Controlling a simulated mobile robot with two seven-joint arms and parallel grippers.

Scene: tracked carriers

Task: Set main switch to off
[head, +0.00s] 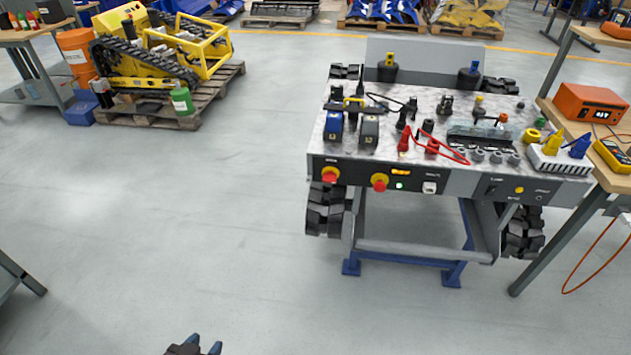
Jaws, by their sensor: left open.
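A tracked carrier with a marble-look top (345,150) stands at the right of the head view, its dark front panel (455,186) facing me. Two red-on-yellow controls sit on the panel's left part: a left one (330,175) under a small label, and a right one (379,182). The left one looks like the main switch; its exact setting is too small to read. An orange display (401,172) and a green lamp (399,186) beside them are lit. My left gripper (204,347) is open at the bottom edge, far from the panel. My right gripper is out of view.
A workbench (603,178) with an orange meter (590,103) stands close at the carrier's right. A pallet (165,115) with a yellow tracked machine (150,62) is at the back left. The floor (180,240) in front and left of the carrier is clear.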

